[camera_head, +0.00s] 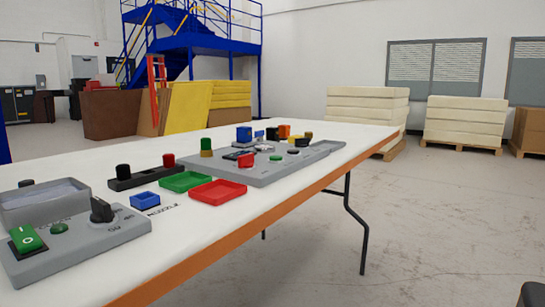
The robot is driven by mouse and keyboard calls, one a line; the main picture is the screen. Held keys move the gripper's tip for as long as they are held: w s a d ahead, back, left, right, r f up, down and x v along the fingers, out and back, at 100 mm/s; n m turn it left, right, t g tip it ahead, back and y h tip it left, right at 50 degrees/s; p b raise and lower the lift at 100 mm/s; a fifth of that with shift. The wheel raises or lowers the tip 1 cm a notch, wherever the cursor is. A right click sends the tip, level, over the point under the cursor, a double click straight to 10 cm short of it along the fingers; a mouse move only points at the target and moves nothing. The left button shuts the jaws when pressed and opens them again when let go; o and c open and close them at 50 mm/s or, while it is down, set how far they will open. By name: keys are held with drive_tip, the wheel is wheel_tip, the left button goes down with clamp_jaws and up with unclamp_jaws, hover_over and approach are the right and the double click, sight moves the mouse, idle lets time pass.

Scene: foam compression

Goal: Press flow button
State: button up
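A grey control panel (85,251) lies at the near left end of the white table. It carries a large green rocker switch (26,239) marked with a white ring, a small round green button (59,228) and a black rotary knob (102,210). A second grey panel (225,174) lies farther along the table, with a red block-shaped part (245,160), a low green button (276,158) and several black and coloured parts. The labels are too small to read, so I cannot tell which one is the flow button.
The table (180,237) has an orange-brown edge. On it are a grey tray (45,205), a blue tray (145,201), a green tray (186,181), a red tray (217,192) and a black bar with two knobs (145,175). Pale foam stacks (465,121) stand behind on pallets.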

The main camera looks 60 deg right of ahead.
drive_tip(key=shift+c, duration=0.4)
clamp_jaws()
